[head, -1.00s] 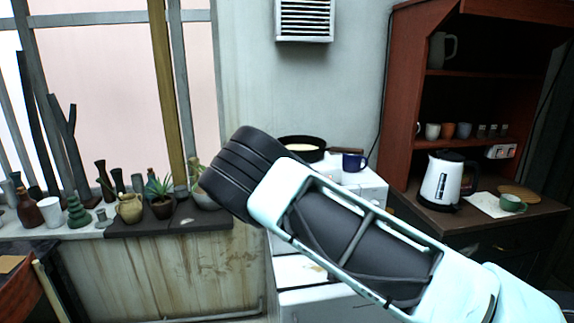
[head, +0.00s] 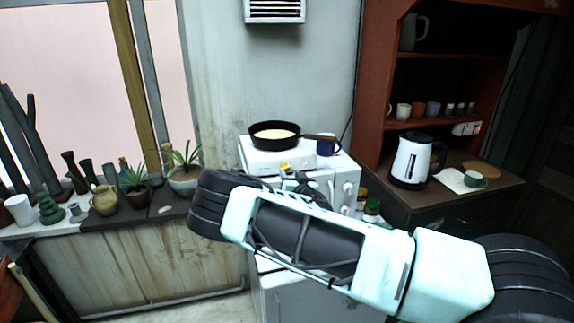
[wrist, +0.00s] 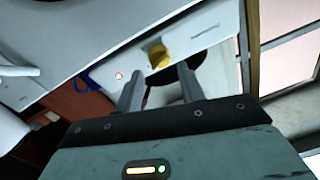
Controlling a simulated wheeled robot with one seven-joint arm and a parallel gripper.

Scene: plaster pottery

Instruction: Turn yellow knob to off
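The yellow knob (head: 284,167) is on the front face of a small white hot plate (head: 262,163). In the wrist view the yellow knob (wrist: 158,56) shows just beyond the fingertips, about midway between them. A small red-ringed mark (wrist: 119,76) is beside it on the white panel. My gripper (wrist: 158,82) is open, with its two fingers apart and nothing between them touching the knob that I can see. In the head view my arm covers the area below the hot plate, and the gripper is partly hidden.
A black pan (head: 274,135) with pale contents sits on the hot plate, its handle pointing right. A blue mug (head: 327,145) stands right of it. A potted plant (head: 184,170) is at the left, and a white kettle (head: 411,161) stands on the cabinet at the right.

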